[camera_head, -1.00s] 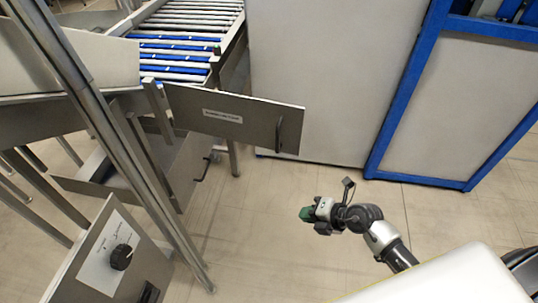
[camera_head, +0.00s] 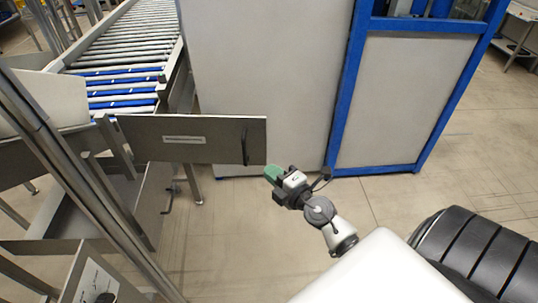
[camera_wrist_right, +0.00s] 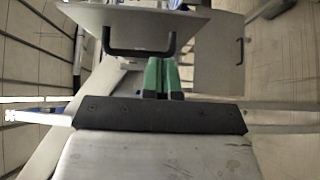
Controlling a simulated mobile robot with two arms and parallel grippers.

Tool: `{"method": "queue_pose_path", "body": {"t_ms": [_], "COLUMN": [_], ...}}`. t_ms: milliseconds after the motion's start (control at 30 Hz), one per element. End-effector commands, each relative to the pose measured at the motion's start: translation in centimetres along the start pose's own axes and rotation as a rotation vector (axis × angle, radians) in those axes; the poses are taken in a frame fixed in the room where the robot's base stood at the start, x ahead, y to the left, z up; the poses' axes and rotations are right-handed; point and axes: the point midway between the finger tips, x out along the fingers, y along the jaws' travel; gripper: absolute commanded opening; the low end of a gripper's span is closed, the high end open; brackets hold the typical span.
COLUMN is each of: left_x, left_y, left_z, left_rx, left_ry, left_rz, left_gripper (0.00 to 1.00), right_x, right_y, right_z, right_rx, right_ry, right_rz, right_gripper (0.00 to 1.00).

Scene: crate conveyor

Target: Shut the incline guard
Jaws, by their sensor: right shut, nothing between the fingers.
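The incline guard (camera_head: 215,130) is a grey panel with a white label and a dark bar handle (camera_head: 246,142) near its right end. It stands out to the right from the frame by the roller conveyor, swung open. My right gripper (camera_head: 271,173), with green fingers, is shut and empty near the guard's lower right corner. In the right wrist view the green fingertips (camera_wrist_right: 161,62) are together just below the guard (camera_wrist_right: 130,28), beside its handle (camera_wrist_right: 138,52). I cannot tell whether they touch it. My left gripper is out of view.
The roller conveyor (camera_head: 130,45) runs away behind the guard. A large pale cabinet wall (camera_head: 260,80) stands behind the gripper, with a blue-framed panel (camera_head: 405,100) to its right. A control box with a knob (camera_head: 95,290) is at lower left.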

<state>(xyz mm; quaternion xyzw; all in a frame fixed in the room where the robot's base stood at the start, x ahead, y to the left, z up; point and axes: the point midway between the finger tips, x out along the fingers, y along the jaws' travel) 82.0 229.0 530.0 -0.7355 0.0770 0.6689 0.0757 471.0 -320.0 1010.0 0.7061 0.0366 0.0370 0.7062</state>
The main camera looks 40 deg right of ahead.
Motion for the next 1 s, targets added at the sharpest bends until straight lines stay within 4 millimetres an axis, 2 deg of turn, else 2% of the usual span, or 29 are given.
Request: {"method": "queue_pose_path", "body": {"t_ms": [67, 100, 300, 800, 1000], "left_x": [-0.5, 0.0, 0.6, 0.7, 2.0], "left_y": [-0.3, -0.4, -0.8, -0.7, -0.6], "left_z": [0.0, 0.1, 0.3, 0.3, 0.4], "left_rx": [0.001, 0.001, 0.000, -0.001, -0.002], "left_ry": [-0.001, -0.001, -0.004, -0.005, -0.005], "left_rz": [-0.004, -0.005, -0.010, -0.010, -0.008], "left_gripper": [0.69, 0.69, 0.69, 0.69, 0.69], "right_x": [1.8, 2.2, 3.8, 4.3, 4.9], "right_y": [0.3, -0.1, -0.2, -0.1, -0.4], "right_z": [0.0, 0.6, 2.4, 2.9, 3.6], "right_rx": [-0.001, -0.004, -0.003, 0.000, -0.002], "right_ry": [0.000, 0.000, 0.001, 0.001, 0.023], "right_rz": [0.003, 0.000, -0.001, -0.001, 0.001], "right_gripper": [0.00, 0.00, 0.00, 0.00, 0.00]}}
